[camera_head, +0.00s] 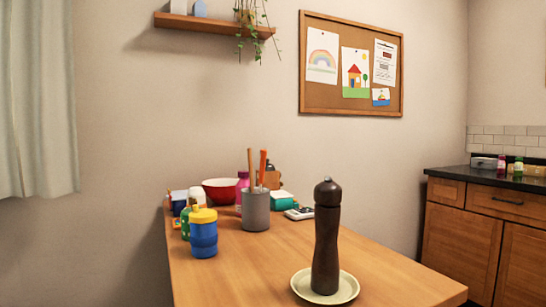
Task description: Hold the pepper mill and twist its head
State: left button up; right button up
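The pepper mill (326,245) is dark brown wood with a rounded head (327,192) and a small metal knob on top. It stands upright on a pale round saucer (301,288) near the front of the wooden table. Neither of my grippers shows in the head view, and nothing touches the mill.
Behind the mill stand a grey utensil holder (255,211), a blue cup with a yellow lid (203,235), a red bowl (219,190) and several small items. The table (240,275) is bare left of the mill. A wooden cabinet (461,235) stands at the right.

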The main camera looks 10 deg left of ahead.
aim_at(326, 193)
jog(key=k+z, duration=0.2)
jog(key=k, duration=0.25)
jog(key=k+l+z, duration=0.2)
jog(key=k, duration=0.3)
jog(key=j+z, duration=0.1)
jog(key=z, duration=0.4)
jog(key=j+z, duration=0.1)
jog(key=z, duration=0.4)
jog(key=j+z, duration=0.15)
jog(key=z, duration=0.35)
jog(key=k+j, duration=0.1)
jog(key=j, duration=0.4)
jog(key=k+j, duration=0.1)
jog(key=j, duration=0.35)
jog(key=k+j, duration=0.1)
jog(key=j, duration=0.4)
jog(key=k+j, duration=0.1)
jog(key=j, duration=0.35)
jog(key=k+j, duration=0.1)
jog(key=j, duration=0.4)
jog(key=k+j, duration=0.1)
jog(key=j, duration=0.4)
jog(key=k+j, duration=0.1)
jog(key=j, duration=0.35)
jog(key=k+z, duration=0.15)
jog(key=k, duration=0.2)
jog(key=l, duration=0.4)
jog(key=i+j+u, duration=0.15)
jog(key=i+j, duration=0.35)
jog(key=j, duration=0.15)
